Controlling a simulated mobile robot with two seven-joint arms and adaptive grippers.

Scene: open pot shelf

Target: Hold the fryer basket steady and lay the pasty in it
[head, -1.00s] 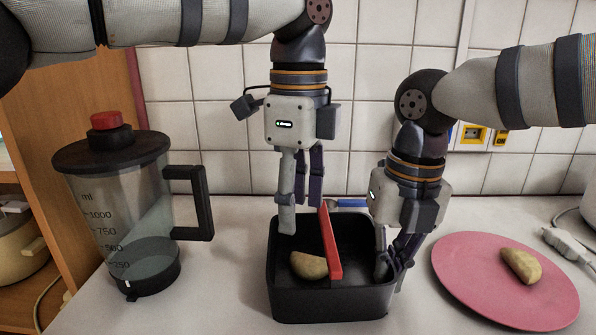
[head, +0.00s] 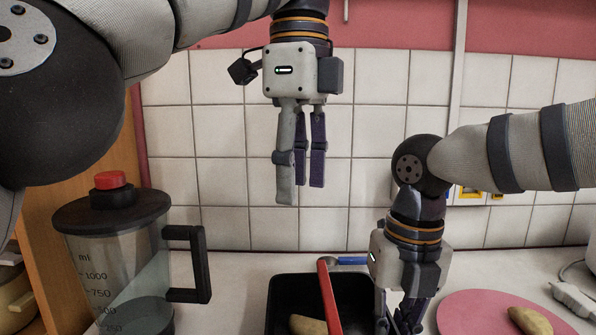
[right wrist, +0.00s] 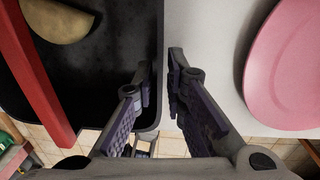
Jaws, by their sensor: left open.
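The fryer basket (head: 281,284) is a black square tub with a red handle (head: 328,296) across it; the picture's bottom edge cuts it off. A tan half-moon pasty (head: 307,325) lies inside, left of the handle, and shows in the right wrist view (right wrist: 60,18). Another tan pasty (head: 530,320) lies on the pink plate (head: 470,300) at right. My left gripper (head: 302,192) is open and empty, fingers down, high above the basket.
A clear measuring jug (head: 140,265) with a black lid and red knob stands at left. A blue-handled item (head: 350,262) lies behind the basket. A white plug (head: 572,298) lies beyond the plate. The tiled wall (head: 375,150) bounds the back.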

